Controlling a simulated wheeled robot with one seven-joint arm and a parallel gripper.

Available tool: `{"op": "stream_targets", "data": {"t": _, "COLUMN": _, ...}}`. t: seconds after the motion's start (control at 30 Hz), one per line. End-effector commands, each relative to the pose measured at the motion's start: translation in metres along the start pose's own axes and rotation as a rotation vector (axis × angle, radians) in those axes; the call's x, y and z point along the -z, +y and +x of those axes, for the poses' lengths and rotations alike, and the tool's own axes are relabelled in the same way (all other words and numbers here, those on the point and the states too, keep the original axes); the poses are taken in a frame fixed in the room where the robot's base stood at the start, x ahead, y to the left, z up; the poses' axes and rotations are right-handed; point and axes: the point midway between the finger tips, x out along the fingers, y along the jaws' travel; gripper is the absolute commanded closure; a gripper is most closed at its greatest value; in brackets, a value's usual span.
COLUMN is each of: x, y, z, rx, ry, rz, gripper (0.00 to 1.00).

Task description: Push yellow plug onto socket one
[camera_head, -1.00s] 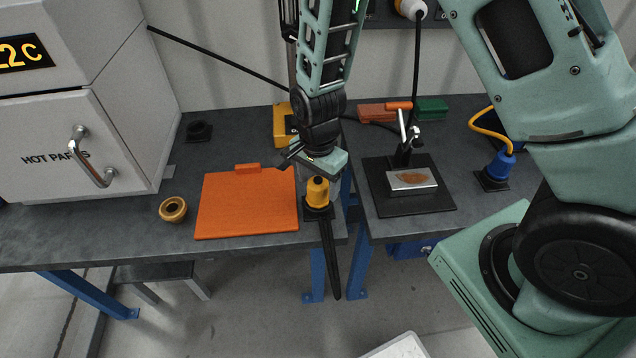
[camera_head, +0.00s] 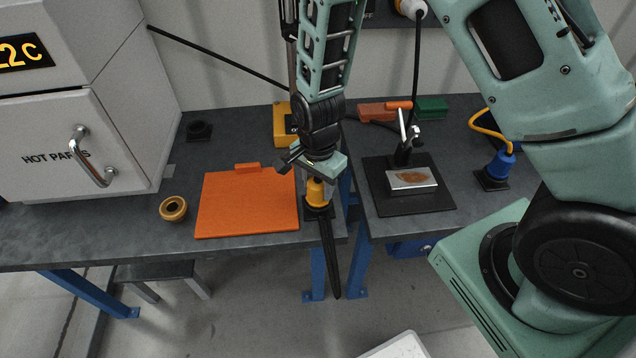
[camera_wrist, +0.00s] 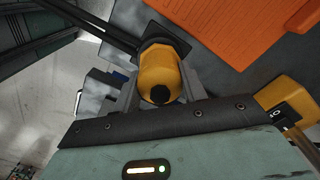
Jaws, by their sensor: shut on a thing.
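The yellow plug (camera_head: 317,193) stands upright at the front edge of the bench, in a black square-based holder (camera_head: 309,213). A black strip hangs below it. My gripper (camera_head: 320,181) is over the plug from above, its fingers on either side of the plug's upper body. In the wrist view the plug (camera_wrist: 158,70) sits between both fingers, and my gripper (camera_wrist: 160,82) is shut on it. A black empty-looking socket (camera_head: 199,130) stands at the back left. Another socket at right holds a blue plug (camera_head: 499,166) with a yellow cable. I cannot tell which is socket one.
An orange board (camera_head: 246,205) lies just left of the plug, with a tan ring (camera_head: 173,208) beyond it. A yellow box (camera_head: 282,125) stands behind. A black plate (camera_head: 425,200) with a clamp is at right. A white cabinet (camera_head: 80,150) bounds the left.

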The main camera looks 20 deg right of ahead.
Motion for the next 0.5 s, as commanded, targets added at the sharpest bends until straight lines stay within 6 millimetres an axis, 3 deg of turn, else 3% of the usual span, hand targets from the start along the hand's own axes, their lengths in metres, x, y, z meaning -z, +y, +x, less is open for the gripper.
{"op": "stream_targets", "data": {"t": 0.5, "x": 0.0, "y": 0.0, "z": -0.021, "rx": 0.0, "ry": 0.0, "rz": 0.0, "gripper": 0.85}}
